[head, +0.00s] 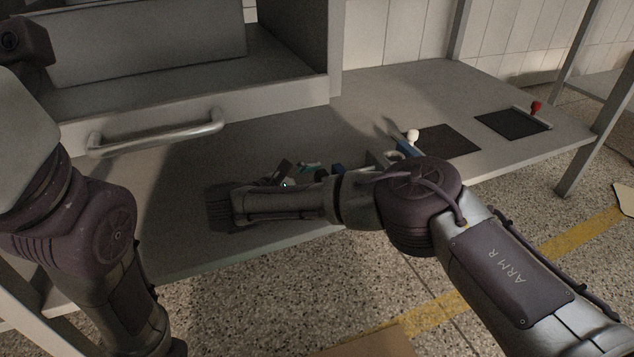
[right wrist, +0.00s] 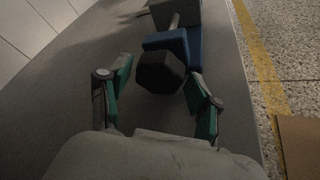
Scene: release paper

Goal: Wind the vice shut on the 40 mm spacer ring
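The vice shows in the right wrist view as a dark faceted knob (right wrist: 160,72) before a blue part (right wrist: 180,44) and a grey block (right wrist: 178,13). In the head view its blue part (head: 338,170) is partly hidden by my right arm. My right gripper (right wrist: 158,78) is open, its green-padded fingers on either side of the knob, with a gap at the left finger. In the head view the right gripper (head: 310,167) points right, toward the vice.
A grey cabinet with a bar handle (head: 158,134) stands over the bench's left part. Farther right are a blue part with a white knob (head: 413,135), a dark mat (head: 447,140), and another dark pad (head: 510,123) with a red knob (head: 536,107). Bare bench lies between.

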